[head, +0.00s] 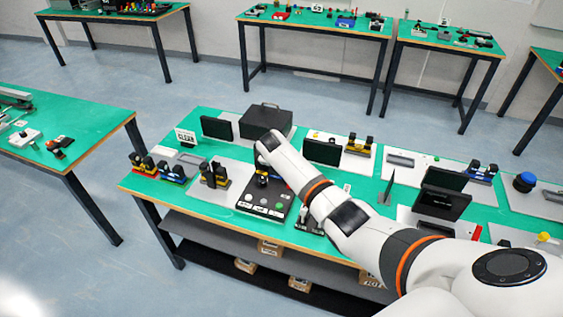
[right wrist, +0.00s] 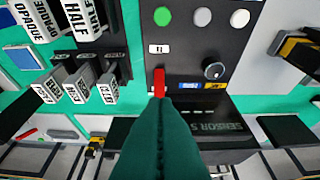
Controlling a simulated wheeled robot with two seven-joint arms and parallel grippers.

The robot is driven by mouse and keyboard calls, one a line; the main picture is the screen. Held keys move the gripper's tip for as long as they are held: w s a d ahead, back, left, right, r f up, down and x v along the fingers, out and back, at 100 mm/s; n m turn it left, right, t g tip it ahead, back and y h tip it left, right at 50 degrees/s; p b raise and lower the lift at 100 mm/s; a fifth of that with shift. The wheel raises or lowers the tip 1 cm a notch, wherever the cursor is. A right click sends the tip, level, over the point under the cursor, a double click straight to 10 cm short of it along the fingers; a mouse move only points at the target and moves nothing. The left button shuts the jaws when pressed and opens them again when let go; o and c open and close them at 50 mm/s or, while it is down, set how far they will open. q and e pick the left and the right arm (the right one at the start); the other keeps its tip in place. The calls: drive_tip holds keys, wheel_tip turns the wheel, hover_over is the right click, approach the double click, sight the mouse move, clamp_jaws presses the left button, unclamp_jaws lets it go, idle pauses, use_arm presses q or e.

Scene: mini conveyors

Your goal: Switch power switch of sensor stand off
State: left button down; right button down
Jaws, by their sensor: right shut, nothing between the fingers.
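The sensor stand is a black panel (head: 268,200) with round green and whitish buttons, on the near table in the head view. In the right wrist view its dark face (right wrist: 190,50) shows green, grey and white buttons, a dial and part of the word SENSOR. A small red switch (right wrist: 159,82) sits below a white label on the panel. My right gripper (right wrist: 160,100) is shut and empty, its tip right at the red switch; I cannot tell whether it touches. The switch's position is unclear. In the head view my right arm hides this gripper. My left gripper is not in view.
Labelled blocks reading HALF and OPAQUE (right wrist: 85,15) stand left of the panel in the wrist view. On the near table, a black box (head: 265,119) and dark screens (head: 322,151) stand behind the stand. Other tables stand farther back, with clear floor between.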

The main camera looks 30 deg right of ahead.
drive_tip(key=v, duration=0.4)
drive_tip(key=shift+s, duration=0.1)
idle(0.4)
